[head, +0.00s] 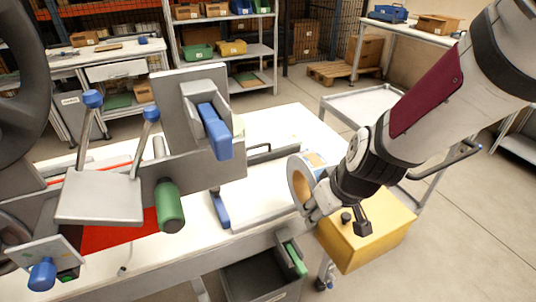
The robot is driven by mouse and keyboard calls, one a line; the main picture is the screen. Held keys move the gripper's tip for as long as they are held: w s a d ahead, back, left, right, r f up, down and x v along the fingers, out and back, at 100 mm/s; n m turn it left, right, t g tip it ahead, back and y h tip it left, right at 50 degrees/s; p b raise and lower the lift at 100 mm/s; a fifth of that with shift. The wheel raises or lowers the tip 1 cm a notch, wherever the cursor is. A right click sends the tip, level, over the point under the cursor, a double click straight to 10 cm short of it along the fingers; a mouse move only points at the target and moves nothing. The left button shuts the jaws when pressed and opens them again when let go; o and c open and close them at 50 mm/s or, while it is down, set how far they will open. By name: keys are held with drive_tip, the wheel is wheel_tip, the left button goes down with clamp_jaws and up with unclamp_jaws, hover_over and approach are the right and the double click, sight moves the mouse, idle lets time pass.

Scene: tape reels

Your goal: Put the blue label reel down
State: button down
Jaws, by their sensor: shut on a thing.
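The blue label reel (296,172) is a pale grey ring with a tan inside and a patch of blue near its upper right. It stands roughly on edge at the right side of the white worktop. My gripper (316,203) is at the reel's lower right and is shut on it. The fingers are partly hidden against the reel and the wrist. I cannot tell whether the reel touches the worktop or is held just above it.
A yellow box (362,247) is below my gripper. A grey machine (205,165) with blue knobs and a green handle (169,206) fills the left. The white worktop (298,122) has bare room behind the reel. A dark bin (262,281) sits below the front edge.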

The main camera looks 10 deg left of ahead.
drive_tip(key=shift+a+f, duration=0.15)
drive_tip(key=shift+f, duration=0.1)
drive_tip(key=shift+w+a, duration=0.2)
drive_tip(key=w+a, duration=0.2)
drive_tip(key=w, duration=0.2)
drive_tip(key=w+a+f, duration=0.1)
drive_tip(key=w+a, duration=0.2)
drive_tip(key=w, duration=0.1)
drive_tip(key=w+a+p, duration=0.1)
drive_tip(key=w+a, duration=0.1)
drive_tip(key=w, duration=0.3)
drive_tip(key=shift+w+a+f, duration=0.1)
drive_tip(key=shift+a+f, duration=0.05)
drive_tip(key=shift+f, duration=1.8)
drive_tip(key=shift+w+b, duration=0.1)
drive_tip(key=shift+b, duration=0.2)
drive_tip(key=shift+f, duration=0.2)
drive_tip(key=c, duration=1.1)
unclamp_jaws()
drive_tip(key=shift+o, duration=0.3)
drive_tip(key=shift+r, duration=0.1)
